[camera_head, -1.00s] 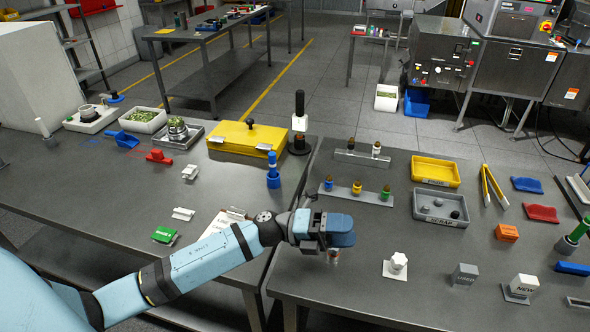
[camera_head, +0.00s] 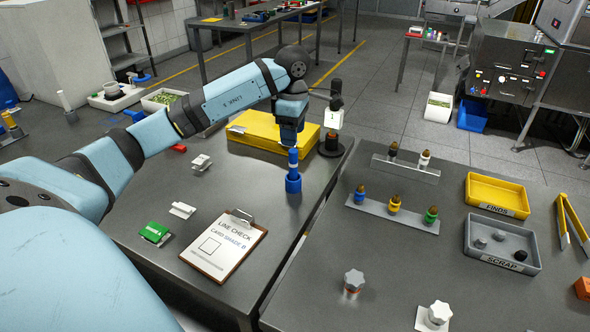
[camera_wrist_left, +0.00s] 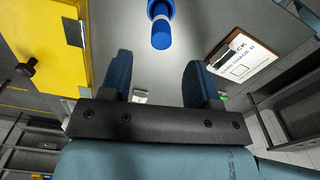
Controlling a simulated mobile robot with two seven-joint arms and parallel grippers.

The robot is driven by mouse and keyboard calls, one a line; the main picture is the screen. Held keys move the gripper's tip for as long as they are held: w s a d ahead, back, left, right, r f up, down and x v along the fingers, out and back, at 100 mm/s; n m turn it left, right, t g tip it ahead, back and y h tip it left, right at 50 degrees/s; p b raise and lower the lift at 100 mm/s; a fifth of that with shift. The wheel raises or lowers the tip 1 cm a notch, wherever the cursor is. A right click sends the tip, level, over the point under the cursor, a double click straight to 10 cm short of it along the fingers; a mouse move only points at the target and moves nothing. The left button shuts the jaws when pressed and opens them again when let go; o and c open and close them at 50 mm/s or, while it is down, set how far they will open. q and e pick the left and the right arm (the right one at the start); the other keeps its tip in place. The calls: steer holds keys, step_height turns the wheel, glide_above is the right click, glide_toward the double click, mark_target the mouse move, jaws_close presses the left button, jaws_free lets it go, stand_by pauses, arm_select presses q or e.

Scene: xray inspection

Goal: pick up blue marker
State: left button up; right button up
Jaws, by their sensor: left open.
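The blue marker (camera_head: 293,158), with a white band, stands upright in a blue holder (camera_head: 293,182) on the left table near its right edge. In the left wrist view the marker (camera_wrist_left: 161,30) lies just beyond the fingers, near the top middle. My left gripper (camera_head: 290,138) points down just above the marker's top in the head view. In the left wrist view the gripper (camera_wrist_left: 157,62) is open, with nothing between its fingers. I cannot tell whether a fingertip touches the marker. My right gripper is not in view.
A yellow case (camera_head: 262,134) and a dark stand (camera_head: 333,145) are close behind the marker. A clipboard (camera_head: 224,246) lies in front of it. On the right table are a rack of small bottles (camera_head: 393,212), a yellow tray (camera_head: 498,195) and a grey scrap tray (camera_head: 502,247).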

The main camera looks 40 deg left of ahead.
mark_target(293, 161)
arm_select(q)
step_height(293, 161, down, 9)
steer(key=shift+f, duration=0.15)
stand_by(0.4)
steer(key=shift+c, duration=0.5)
jaws_close()
